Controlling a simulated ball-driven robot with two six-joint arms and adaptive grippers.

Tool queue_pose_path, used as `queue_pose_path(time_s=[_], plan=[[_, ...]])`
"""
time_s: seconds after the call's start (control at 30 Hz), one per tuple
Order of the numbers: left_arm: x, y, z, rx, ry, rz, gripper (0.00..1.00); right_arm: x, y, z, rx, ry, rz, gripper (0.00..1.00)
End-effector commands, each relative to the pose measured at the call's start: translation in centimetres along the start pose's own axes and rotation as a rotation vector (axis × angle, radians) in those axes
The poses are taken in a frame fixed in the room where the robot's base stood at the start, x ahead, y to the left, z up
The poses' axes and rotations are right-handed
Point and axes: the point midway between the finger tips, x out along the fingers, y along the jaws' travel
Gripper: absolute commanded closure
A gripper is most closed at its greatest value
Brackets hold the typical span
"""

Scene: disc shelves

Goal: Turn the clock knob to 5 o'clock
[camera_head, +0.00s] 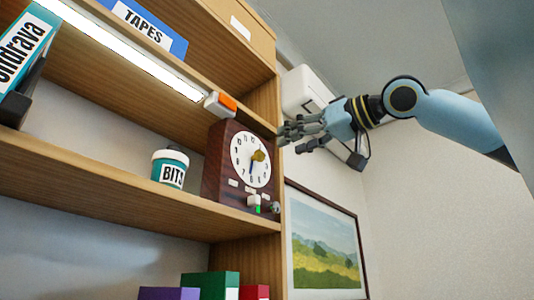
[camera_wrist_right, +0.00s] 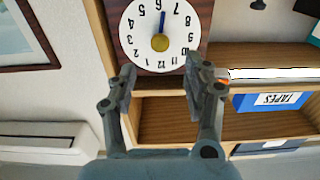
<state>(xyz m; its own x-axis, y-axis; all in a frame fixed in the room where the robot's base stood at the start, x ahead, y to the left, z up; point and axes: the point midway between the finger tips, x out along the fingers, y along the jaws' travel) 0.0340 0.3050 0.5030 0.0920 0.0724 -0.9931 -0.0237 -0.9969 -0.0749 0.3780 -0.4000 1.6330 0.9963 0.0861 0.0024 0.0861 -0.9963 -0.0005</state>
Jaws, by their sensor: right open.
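A dark brown clock box (camera_head: 228,183) with a round white dial (camera_head: 240,146) stands on the middle shelf. A yellow knob (camera_head: 258,156) sticks out from the dial's centre. A blue hand (camera_head: 251,168) points down at about 6. In the right wrist view the dial (camera_wrist_right: 138,40) is upside down, with the knob (camera_wrist_right: 160,43) at its centre and the blue hand (camera_wrist_right: 162,22) pointing up. My right gripper (camera_head: 284,138) is to the right of the clock. In the right wrist view its open, empty fingers (camera_wrist_right: 158,77) are apart from the knob. My left gripper is not seen.
A teal BITS jar (camera_head: 170,168) stands left of the clock on the shelf board (camera_head: 100,190). An orange-and-white object (camera_head: 220,104) sits at the light bar's end above the clock. A framed picture (camera_head: 325,245) hangs on the right wall. Small buttons are below the dial.

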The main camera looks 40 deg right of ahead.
Motion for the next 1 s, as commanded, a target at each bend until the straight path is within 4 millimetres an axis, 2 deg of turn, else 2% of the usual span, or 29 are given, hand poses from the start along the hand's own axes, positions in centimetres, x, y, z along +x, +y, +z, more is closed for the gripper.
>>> queue_pose_path(time_s=[0.03,0.2,0.4,0.6,0.9,1.0], plan=[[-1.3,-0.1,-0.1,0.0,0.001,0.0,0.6,1.1,0.0,-0.5,0.001,-0.008,0.001,0.49],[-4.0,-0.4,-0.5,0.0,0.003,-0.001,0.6,4.4,0.1,-0.7,-0.001,-0.007,0.002,0.49],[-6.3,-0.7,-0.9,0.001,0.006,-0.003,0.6,6.9,0.0,-0.5,0.0,-0.004,0.002,0.49],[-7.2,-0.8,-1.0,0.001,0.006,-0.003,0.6,8.0,0.0,-0.2,0.0,-0.002,0.001,0.49],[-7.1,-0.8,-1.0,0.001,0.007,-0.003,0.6,8.1,0.0,0.0,0.0,-0.001,0.0,0.49],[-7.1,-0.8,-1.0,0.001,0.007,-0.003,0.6,8.1,0.0,0.0,0.0,-0.001,0.0,0.61]])
